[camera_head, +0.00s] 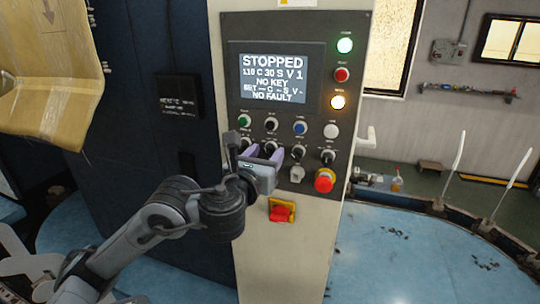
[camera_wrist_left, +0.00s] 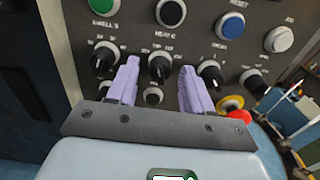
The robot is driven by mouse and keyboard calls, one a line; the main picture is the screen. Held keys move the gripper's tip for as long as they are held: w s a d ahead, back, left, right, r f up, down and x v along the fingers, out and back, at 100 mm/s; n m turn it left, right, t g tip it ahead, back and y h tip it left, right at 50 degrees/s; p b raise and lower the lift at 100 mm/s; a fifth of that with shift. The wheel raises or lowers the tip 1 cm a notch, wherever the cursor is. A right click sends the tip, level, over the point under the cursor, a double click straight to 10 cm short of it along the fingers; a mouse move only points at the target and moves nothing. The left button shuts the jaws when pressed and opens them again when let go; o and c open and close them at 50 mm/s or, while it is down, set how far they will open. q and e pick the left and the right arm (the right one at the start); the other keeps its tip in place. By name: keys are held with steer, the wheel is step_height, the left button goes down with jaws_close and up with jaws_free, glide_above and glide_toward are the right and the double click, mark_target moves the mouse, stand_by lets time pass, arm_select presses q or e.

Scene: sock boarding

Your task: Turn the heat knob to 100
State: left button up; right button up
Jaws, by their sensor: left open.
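The heat knob (camera_wrist_left: 159,68) is a black selector with a white pointer mark, under a label that seems to read HEAT C. In the head view it sits in the knob row (camera_head: 270,147), partly behind the gripper. My left gripper (camera_head: 263,155) is open in front of the panel. In the left wrist view its two purple fingers stand on either side of this knob, with gaps visible; contact cannot be told. The display (camera_head: 273,78) reads STOPPED, about 110 C 30 S V 1, NO KEY, NO FAULT. My right gripper is not in view.
Similar black knobs (camera_wrist_left: 103,58) and (camera_wrist_left: 209,73) flank the fingers closely. A red emergency button (camera_head: 325,180) and a red-yellow switch (camera_head: 282,211) are lower on the panel. A cardboard piece (camera_head: 60,75) hangs at left.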

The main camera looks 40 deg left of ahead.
arm_select(q)
steer(key=shift+c, duration=0.8)
jaws_close()
steer(key=shift+n, duration=0.4)
steer(key=n, duration=0.2)
steer(key=shift+f+n, duration=0.1)
steer(key=shift+n, duration=2.5)
